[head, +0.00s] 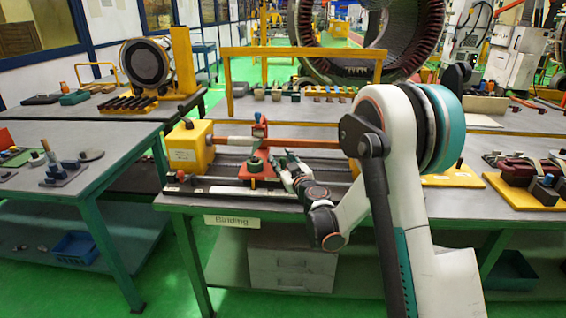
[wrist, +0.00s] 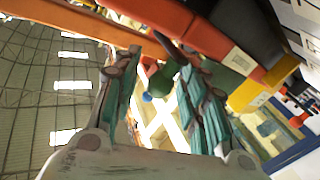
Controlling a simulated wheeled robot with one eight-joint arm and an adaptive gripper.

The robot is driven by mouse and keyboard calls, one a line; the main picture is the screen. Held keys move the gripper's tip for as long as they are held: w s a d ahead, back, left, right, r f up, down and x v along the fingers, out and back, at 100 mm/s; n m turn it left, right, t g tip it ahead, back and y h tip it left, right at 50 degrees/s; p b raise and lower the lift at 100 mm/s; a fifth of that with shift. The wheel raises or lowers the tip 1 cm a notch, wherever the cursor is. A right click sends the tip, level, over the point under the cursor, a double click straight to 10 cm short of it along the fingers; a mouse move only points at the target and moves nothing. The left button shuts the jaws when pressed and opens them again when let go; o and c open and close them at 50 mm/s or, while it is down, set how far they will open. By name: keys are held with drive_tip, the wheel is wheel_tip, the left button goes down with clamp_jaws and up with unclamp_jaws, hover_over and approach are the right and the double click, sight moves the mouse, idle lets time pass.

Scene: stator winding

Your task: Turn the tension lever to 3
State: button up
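On the banding bench a red fixture (head: 259,181) carries a green round part (head: 254,164). Behind it a red upright with a blue knob (head: 257,117) rises above the long orange bar (head: 300,143). I cannot tell for sure which part is the tension lever, and no number marks are readable. My gripper (head: 281,166) is just right of the green part, tilted. In the wrist view my gripper (wrist: 160,72) has its teal fingers apart, with a green part (wrist: 160,82) and a blue ball (wrist: 147,97) showing in the gap. Contact cannot be told.
A yellow box (head: 190,146) stands at the bar's left end. A yellow frame (head: 303,53) spans the back of the bench over several small blocks. The "Banding" label (head: 232,221) hangs at the front edge. Another bench stands left, across a gap.

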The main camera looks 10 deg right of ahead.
clamp_jaws()
drive_tip(key=shift+d+y, duration=0.1)
drive_tip(key=shift+y, duration=0.2)
drive_tip(key=shift+d+n+g+y, duration=0.2)
drive_tip(key=shift+n+y, duration=0.3)
drive_tip(key=shift+y, duration=0.1)
drive_tip(key=shift+d+n+g+y, duration=0.2)
drive_tip(key=shift+n+y, duration=0.3)
drive_tip(key=shift+y, duration=0.1)
drive_tip(key=n+g+y, duration=0.1)
drive_tip(key=y, duration=0.1)
drive_tip(key=d+n+g+y, duration=0.1)
drive_tip(key=n+y, duration=0.1)
drive_tip(key=shift+d+n+y, duration=0.2)
drive_tip(key=shift+n+y, duration=0.1)
drive_tip(key=shift+y, duration=0.1)
drive_tip(key=n+g+y, duration=0.2)
drive_tip(key=d+n+g+y, duration=0.1)
drive_tip(key=n+g+y, duration=0.1)
drive_tip(key=g, duration=0.1)
drive_tip(key=n+g+y+p, duration=0.1)
drive_tip(key=n+g+y, duration=0.1)
drive_tip(key=g, duration=0.1)
drive_tip(key=shift+w+d, duration=0.35)
drive_tip(key=shift+w, duration=0.05)
